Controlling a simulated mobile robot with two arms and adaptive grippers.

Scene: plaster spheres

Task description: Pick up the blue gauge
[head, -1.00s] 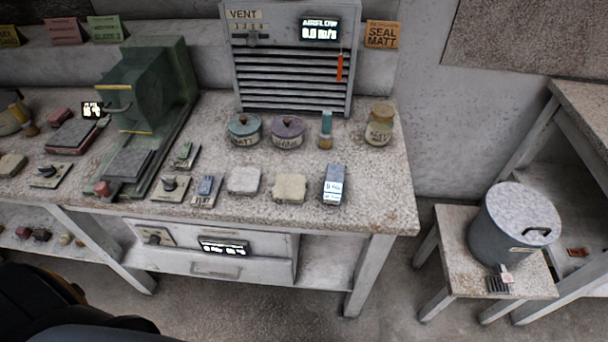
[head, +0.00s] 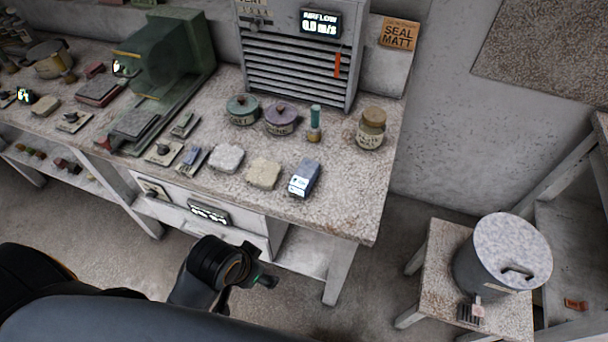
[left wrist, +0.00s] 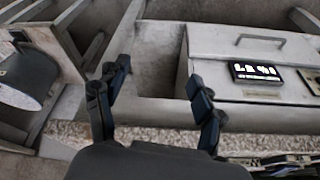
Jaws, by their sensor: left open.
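The blue gauge (head: 305,178), a small upright blue box with a lit white display, stands near the front edge of the stone worktop (head: 335,212), at its right part. My left gripper (head: 264,281) is in front of and below the worktop edge, left of the gauge and apart from it. In the left wrist view, its two dark fingers (left wrist: 158,75) are spread with nothing between them. I cannot make out the gauge in that view. My right gripper is not in view.
A white stone block (head: 226,158) and a cream block (head: 263,173) stand left of the gauge. Lidded pots (head: 281,118) and a jar (head: 371,129) are behind it. A drawer unit (head: 228,222) hangs under the worktop. A grey canister (head: 503,255) is on a stool at right.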

